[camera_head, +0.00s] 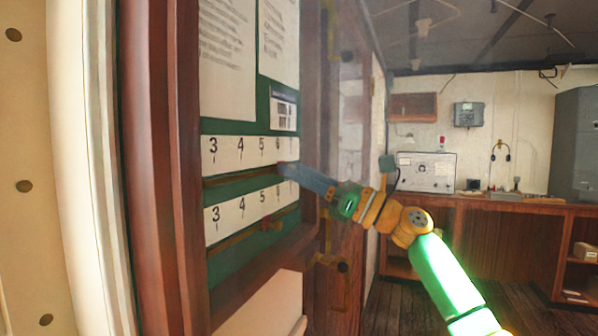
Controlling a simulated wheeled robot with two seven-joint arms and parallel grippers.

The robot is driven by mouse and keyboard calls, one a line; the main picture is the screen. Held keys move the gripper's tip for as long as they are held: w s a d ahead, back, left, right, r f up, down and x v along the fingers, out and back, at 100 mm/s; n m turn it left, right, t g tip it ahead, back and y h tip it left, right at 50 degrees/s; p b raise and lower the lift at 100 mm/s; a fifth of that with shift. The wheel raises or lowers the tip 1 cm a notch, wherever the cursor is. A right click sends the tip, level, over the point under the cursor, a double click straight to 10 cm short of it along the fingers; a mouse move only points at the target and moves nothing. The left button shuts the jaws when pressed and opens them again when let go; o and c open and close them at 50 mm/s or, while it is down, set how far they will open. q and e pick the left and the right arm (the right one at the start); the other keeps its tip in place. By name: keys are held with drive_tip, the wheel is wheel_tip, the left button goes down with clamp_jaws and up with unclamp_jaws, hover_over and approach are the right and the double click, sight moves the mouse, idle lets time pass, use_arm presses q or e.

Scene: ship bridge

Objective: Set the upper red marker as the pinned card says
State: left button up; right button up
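A green board holds two white number strips, each showing 3, 4, 5 and a partly visible further mark. The upper strip (227,154) has a rail below it. The upper red marker (282,164) shows only as a bit of red near the 6, at my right gripper's tip. My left gripper is out of view.
Larger text sheets (228,60) hang above the strips. A wooden frame (172,170) stands left of the board, and a wooden ledge (265,262) runs below it. A wooden counter (480,208) with equipment is at the back right.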

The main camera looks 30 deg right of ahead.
drive_tip(key=b+v, duration=0.3)
drive_tip(key=v, duration=0.4)
drive_tip(key=shift+b, duration=0.4)
